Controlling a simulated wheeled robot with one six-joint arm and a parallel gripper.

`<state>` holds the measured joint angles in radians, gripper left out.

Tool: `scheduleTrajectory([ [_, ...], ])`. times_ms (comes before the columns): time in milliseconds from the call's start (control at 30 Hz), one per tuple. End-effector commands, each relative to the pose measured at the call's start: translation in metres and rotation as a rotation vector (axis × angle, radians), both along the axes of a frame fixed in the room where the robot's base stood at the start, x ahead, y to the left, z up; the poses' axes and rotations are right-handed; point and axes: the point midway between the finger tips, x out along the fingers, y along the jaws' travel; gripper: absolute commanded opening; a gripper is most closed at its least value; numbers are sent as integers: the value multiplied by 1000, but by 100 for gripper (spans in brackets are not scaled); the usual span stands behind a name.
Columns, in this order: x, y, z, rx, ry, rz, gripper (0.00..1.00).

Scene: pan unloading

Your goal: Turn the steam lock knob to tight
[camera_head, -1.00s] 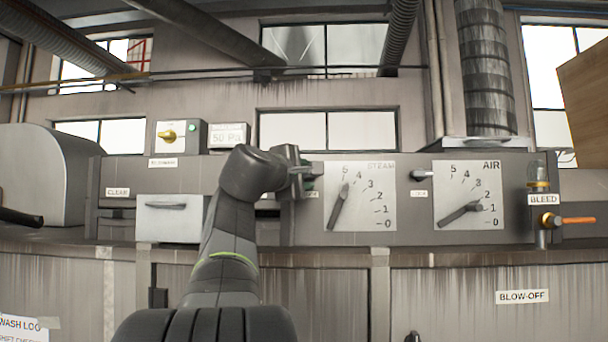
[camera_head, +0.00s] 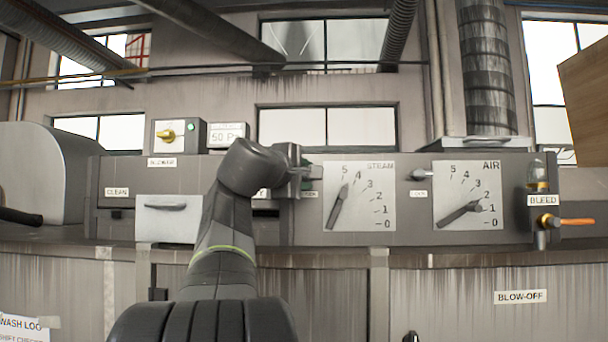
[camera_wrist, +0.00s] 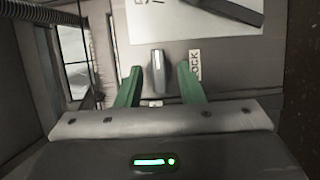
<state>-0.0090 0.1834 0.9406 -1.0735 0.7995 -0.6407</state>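My gripper (camera_head: 314,173) is in front of the panel, just left of the steam dial (camera_head: 379,196). In the wrist view its two green fingers (camera_wrist: 160,84) are spread apart. The steam lock knob (camera_wrist: 157,72), a small pale bar, shows in the gap between them, with space visible on both sides. A LOCK label (camera_wrist: 195,65) is beside the right finger. In the head view my gripper hides the knob. The steam pointer (camera_head: 337,207) tilts between upper right and lower left. How far the fingertips reach past the knob is unclear.
Right of the steam dial are a similar air lock knob (camera_head: 420,175) and the air dial (camera_head: 483,219). A bleed valve (camera_head: 548,221) with an orange handle sticks out at far right. A drawer box (camera_head: 169,219) and blower switch box (camera_head: 179,136) are left of my arm.

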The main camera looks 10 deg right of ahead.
Motion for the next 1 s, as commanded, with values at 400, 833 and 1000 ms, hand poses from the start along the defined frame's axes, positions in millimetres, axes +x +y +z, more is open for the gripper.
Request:
scheduleTrajectory([
  [400,-9,7,0,-2,-2,3,35],
  [833,-78,63,-1,0,-2,5,35],
  [1000,-96,78,0,0,-1,4,35],
])
